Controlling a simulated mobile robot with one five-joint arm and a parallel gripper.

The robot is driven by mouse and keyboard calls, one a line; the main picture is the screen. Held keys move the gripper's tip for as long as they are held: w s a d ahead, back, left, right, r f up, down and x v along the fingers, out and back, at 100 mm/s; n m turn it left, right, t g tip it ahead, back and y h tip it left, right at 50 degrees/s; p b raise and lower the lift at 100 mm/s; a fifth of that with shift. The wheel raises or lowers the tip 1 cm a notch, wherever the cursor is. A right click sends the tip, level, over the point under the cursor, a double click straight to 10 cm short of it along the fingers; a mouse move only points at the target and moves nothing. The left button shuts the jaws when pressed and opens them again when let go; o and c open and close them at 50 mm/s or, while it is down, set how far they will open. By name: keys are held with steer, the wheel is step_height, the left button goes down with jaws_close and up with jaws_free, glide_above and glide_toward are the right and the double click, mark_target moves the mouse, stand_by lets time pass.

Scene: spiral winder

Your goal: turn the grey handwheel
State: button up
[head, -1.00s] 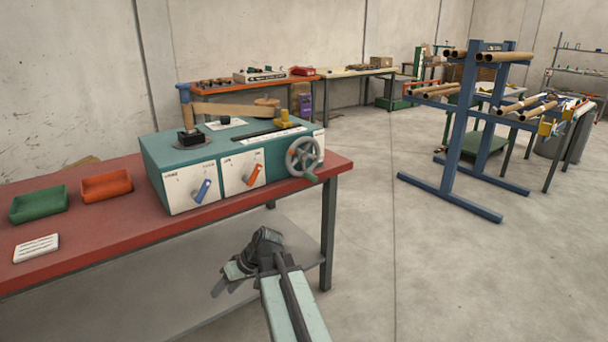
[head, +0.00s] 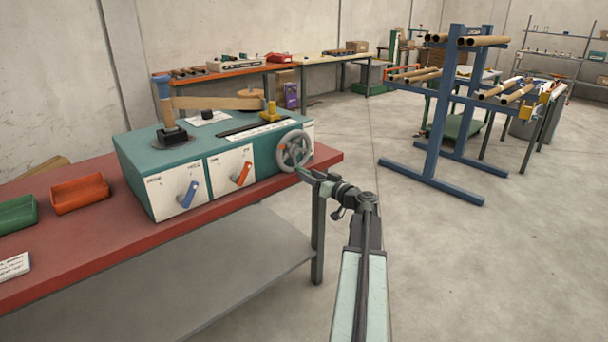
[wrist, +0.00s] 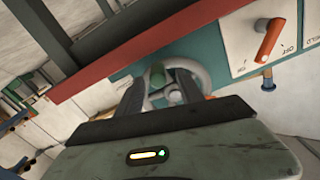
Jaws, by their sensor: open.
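The grey handwheel (head: 294,151) sits on the right end of the front face of the teal winder box (head: 150,150). It has a green knob low on its rim. My gripper (head: 306,174) is at the wheel's lower right, close to the knob. In the wrist view the wheel (wrist: 190,76) lies just beyond my open fingers (wrist: 160,100), and the green knob (wrist: 157,72) shows between them. I cannot tell whether a finger touches the knob.
The red bench (head: 80,228) runs under the box, its edge close below my gripper. A blue lever (head: 188,193) and an orange lever (head: 243,173) are left of the wheel. A blue rack (head: 440,140) with tubes stands to the right; the floor between is clear.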

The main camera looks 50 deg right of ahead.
steer(key=shift+w+d, duration=0.2)
steer(key=shift+w, duration=1.2)
steer(key=shift+c, duration=0.2)
jaws_close()
